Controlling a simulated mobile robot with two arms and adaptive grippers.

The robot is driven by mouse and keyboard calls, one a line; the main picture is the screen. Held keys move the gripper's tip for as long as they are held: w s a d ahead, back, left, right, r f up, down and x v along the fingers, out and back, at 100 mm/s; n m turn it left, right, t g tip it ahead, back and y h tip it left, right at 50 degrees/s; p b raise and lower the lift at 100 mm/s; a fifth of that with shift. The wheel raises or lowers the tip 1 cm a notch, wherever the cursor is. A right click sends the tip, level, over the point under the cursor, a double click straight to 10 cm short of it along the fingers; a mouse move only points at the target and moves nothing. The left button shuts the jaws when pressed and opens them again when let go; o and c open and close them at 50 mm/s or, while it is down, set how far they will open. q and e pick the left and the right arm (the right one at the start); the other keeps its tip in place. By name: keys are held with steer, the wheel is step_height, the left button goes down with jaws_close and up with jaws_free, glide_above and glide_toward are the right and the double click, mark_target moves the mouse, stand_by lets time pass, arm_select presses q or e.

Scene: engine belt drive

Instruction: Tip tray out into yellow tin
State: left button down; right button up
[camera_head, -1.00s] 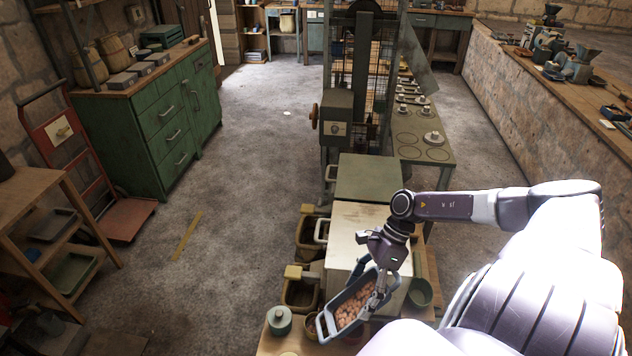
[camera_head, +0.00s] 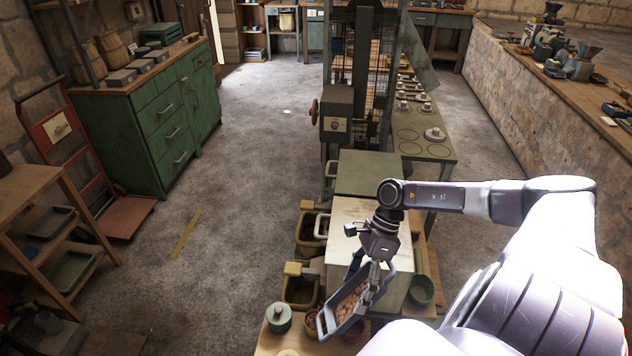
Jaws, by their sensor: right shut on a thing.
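My right gripper (camera_head: 370,288) is shut on a blue-grey tray (camera_head: 323,324), gripping it by its side. The tray holds many small brown-orange pieces (camera_head: 350,302) and hangs tilted above the near end of the bench. Its lower left end is above some small round containers. A pale yellowish round thing (camera_head: 288,352) is cut off by the bottom edge; I cannot tell whether it is the yellow tin. My left gripper is not in view.
A grey-green lidded pot (camera_head: 279,317) stands left of the tray. A green bowl (camera_head: 422,290) is right of the gripper. A large pale box (camera_head: 350,222) stands behind. Open bins (camera_head: 300,291) hang at the bench's left side. The floor to the left is mostly clear.

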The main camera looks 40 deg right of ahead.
steer(key=shift+w+a+f+g+h+b, duration=0.2)
steer(key=shift+w+g+h+b, duration=0.15)
steer(key=shift+b, duration=0.35)
steer(key=shift+w+a+r+b, duration=0.1)
steer(key=shift+b, duration=0.25)
steer(key=shift+w+a+r+m+g+h+b, duration=0.35)
steer(key=shift+g+b, duration=0.3)
steer(key=shift+b, duration=0.4)
steer(key=shift+w+a+r+g+h+b, duration=0.15)
steer(key=shift+w+g+h+b, duration=0.15)
steer(key=shift+w+g+b, duration=0.15)
steer(key=shift+w+a+r+m+g+b, duration=0.25)
steer(key=shift+w+a+g+b, duration=0.15)
steer(key=shift+w, duration=0.2)
stand_by(0.6)
